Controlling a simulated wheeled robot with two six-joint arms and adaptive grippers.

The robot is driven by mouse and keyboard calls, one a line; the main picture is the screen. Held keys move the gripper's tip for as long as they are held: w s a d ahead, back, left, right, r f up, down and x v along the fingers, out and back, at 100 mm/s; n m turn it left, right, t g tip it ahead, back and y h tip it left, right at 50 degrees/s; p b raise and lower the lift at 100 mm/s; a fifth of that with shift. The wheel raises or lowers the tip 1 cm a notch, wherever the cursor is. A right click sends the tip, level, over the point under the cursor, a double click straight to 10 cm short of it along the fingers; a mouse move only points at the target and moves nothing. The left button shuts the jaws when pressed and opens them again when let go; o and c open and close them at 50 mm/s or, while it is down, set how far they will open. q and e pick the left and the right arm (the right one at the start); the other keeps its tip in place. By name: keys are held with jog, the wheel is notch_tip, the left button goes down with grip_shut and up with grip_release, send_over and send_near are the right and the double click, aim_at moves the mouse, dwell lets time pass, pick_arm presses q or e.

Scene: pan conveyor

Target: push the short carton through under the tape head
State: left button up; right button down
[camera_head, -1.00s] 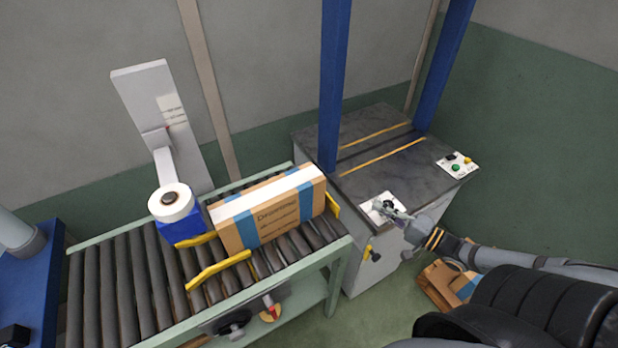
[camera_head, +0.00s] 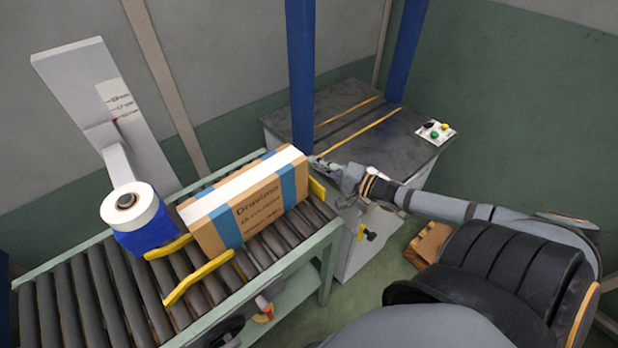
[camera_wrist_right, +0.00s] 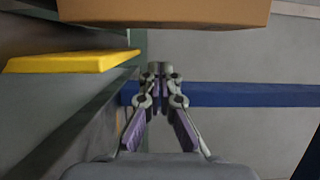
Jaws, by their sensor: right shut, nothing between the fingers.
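The carton (camera_head: 248,203), brown with blue bands and white tape along its top, stands on the roller conveyor between yellow guides (camera_head: 203,275). Its left end is close to the tape head (camera_head: 140,222), a white tape roll on a blue block. My right gripper (camera_head: 316,161) is shut and empty, just right of the carton's right end. In the right wrist view its fingers (camera_wrist_right: 159,72) are together below the carton's brown face (camera_wrist_right: 165,12) in the picture; I cannot tell whether they touch it. My left gripper is out of view.
A grey machine table (camera_head: 350,110) with blue posts (camera_head: 301,75) stands behind my right gripper. A yellow guide also shows in the right wrist view (camera_wrist_right: 72,63). Bare rollers (camera_head: 75,290) lie left of the tape head. Another brown box (camera_head: 428,243) is low on the right.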

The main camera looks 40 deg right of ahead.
aim_at(310, 177)
jog(key=a, duration=0.3)
jog(key=shift+s+r, duration=0.2)
jog(key=shift+s, duration=0.2)
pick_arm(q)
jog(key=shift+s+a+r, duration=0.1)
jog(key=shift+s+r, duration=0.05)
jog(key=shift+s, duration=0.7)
pick_arm(e)
jog(key=shift+a+f, duration=0.1)
jog(key=shift+s+a, duration=0.2)
jog(key=shift+a, duration=0.95)
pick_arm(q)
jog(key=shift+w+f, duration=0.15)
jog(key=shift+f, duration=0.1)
pick_arm(e)
jog(key=shift+d, duration=0.15)
